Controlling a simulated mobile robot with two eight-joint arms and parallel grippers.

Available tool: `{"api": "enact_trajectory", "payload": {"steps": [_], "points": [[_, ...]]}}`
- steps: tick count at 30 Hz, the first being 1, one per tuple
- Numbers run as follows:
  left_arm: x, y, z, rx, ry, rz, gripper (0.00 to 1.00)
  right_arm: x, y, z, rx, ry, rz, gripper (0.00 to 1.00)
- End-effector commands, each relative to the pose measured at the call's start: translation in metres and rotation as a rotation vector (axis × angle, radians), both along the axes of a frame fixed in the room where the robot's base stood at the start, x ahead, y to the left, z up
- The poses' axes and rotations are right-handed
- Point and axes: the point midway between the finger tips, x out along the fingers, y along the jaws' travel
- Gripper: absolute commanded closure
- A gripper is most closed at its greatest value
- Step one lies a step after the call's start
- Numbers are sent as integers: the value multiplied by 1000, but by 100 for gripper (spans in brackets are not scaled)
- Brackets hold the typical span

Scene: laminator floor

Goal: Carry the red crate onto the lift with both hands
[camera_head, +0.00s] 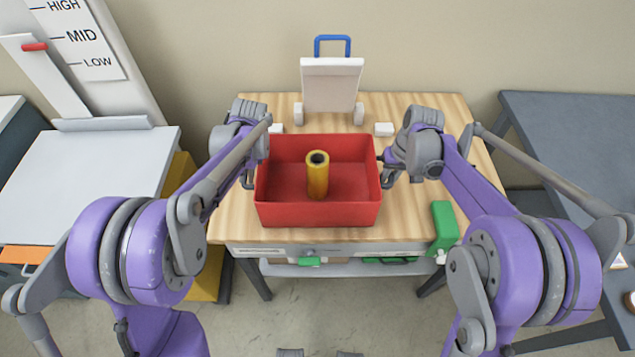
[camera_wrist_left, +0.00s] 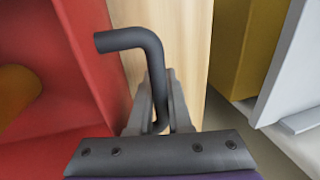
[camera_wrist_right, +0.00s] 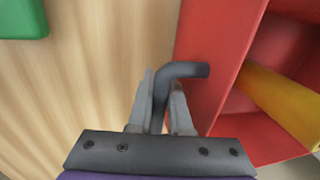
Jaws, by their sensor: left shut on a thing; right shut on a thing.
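The red crate (camera_head: 318,214) is at the middle of the wooden table in the head view, with a yellow roll (camera_head: 317,178) standing upright inside. I cannot tell whether its base touches the tabletop. My left gripper (camera_head: 250,180) is at the crate's left side; in the left wrist view its fingers (camera_wrist_left: 160,105) are shut on a dark bent handle (camera_wrist_left: 135,40). My right gripper (camera_head: 386,178) is at the right side; in the right wrist view its fingers (camera_wrist_right: 162,105) are shut on the other dark handle (camera_wrist_right: 188,70). The lift platform (camera_head: 85,180) is a light plate at the left.
The lift's column carries a HIGH, MID, LOW scale (camera_head: 80,38) with a red pointer (camera_head: 34,47). A white stand with a blue handle (camera_head: 332,42) is behind the crate. A green block (camera_head: 444,226) sits at the wooden table's (camera_head: 420,215) right edge. A grey table (camera_head: 570,130) stands right.

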Motion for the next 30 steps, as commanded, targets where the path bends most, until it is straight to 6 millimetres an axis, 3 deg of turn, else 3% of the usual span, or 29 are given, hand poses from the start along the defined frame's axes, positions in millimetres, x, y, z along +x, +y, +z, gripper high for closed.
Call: {"api": "enact_trajectory", "payload": {"steps": [19,23,30], "points": [[2,0,7,0,-4,0,100,2,0,7,0,-3,0,100],[7,0,20,0,-11,0,100,7,0,20,1,-11,0,100],[23,0,61,0,-41,-1,100,23,0,61,0,-41,1,100]]}}
